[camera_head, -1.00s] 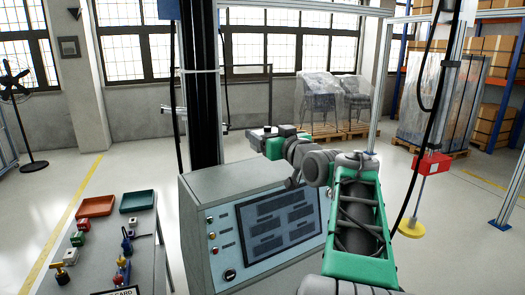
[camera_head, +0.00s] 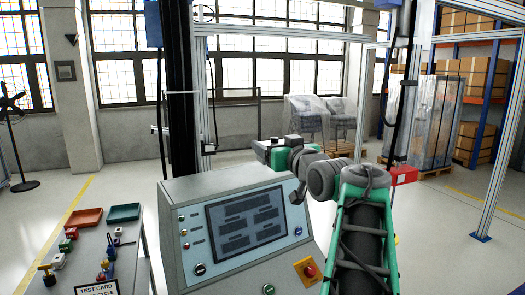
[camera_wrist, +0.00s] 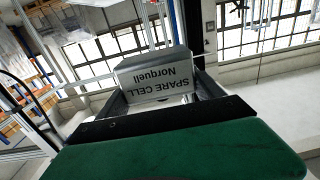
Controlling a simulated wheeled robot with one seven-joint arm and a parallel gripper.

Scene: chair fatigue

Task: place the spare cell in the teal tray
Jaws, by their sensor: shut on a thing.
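The spare cell (camera_wrist: 155,80) is a grey block with "SPARE CELL Norquell" printed on it, upside down in the wrist view. My gripper (camera_wrist: 162,92) is shut on it, with a dark finger at each side. In the head view my wrist end is raised above and behind the grey console, and the cell cannot be made out there. The teal tray (camera_head: 124,212) lies at the far end of the table at left, well to the left of my gripper. It looks empty.
A red-orange tray (camera_head: 84,217) lies left of the teal one. Several small coloured fixtures (camera_head: 68,244) and a test card sign (camera_head: 97,288) stand nearer on that table. The grey console (camera_head: 180,225) and a dark post (camera_head: 178,90) stand between table and arm.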

